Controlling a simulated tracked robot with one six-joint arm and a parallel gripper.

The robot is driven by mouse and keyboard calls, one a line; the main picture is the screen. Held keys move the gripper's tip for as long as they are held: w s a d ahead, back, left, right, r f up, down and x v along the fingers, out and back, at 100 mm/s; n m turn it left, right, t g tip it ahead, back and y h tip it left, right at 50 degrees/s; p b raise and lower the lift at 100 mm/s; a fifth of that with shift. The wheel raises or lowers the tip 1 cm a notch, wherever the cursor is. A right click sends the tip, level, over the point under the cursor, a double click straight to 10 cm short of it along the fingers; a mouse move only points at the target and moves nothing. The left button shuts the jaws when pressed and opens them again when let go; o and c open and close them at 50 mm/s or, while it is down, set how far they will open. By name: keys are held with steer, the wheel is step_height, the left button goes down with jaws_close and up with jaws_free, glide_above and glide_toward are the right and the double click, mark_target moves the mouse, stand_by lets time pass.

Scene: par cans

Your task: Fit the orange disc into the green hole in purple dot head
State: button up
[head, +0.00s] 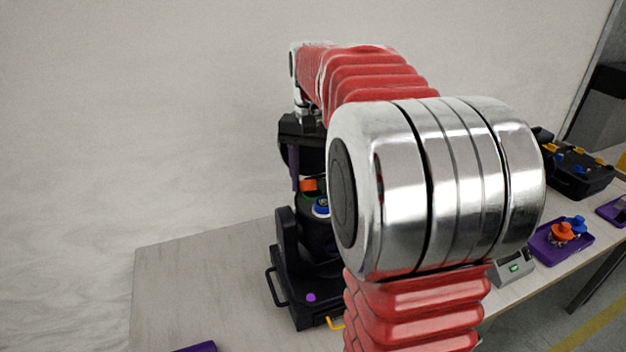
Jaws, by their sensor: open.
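The purple dot head is a black fixture (289,268) on the table, with a purple dot (311,297) low on its base. The orange disc (309,185) is at the top of this head, just above a bit of green (309,197) at the green hole. I cannot tell whether the disc is seated in the hole or only resting over it. My gripper (301,180) is open and points down over the head. My arm covers the right part of the head.
A blue disc (321,208) sits beside the orange one on the head. At right are a purple tray (548,255) with orange and blue pieces, a grey box (514,270) with a green light, and another black fixture (580,182).

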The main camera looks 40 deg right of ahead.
steer(key=shift+r, duration=0.1)
step_height(320, 180, up, 14)
steer(key=shift+f, duration=0.2)
stand_by(0.5)
stand_by(0.5)
steer(key=s+a+f+n+t, duration=0.1)
steer(key=s+a+f+n, duration=0.15)
steer(key=a, duration=0.45)
steer(key=s+a+f+n+t, duration=0.2)
steer(key=s+a+f, duration=0.15)
steer(key=a, duration=0.25)
steer(key=s+a+f+n+t, duration=0.2)
steer(key=s+a+f+n, duration=0.3)
steer(key=s+a+f, duration=0.3)
step_height(320, 180, down, 4)
steer(key=shift+s+a+f+t, duration=0.2)
steer(key=shift+s+a+t, duration=0.15)
steer(key=shift+s, duration=0.6)
steer(key=shift+c, duration=0.4)
stand_by(0.5)
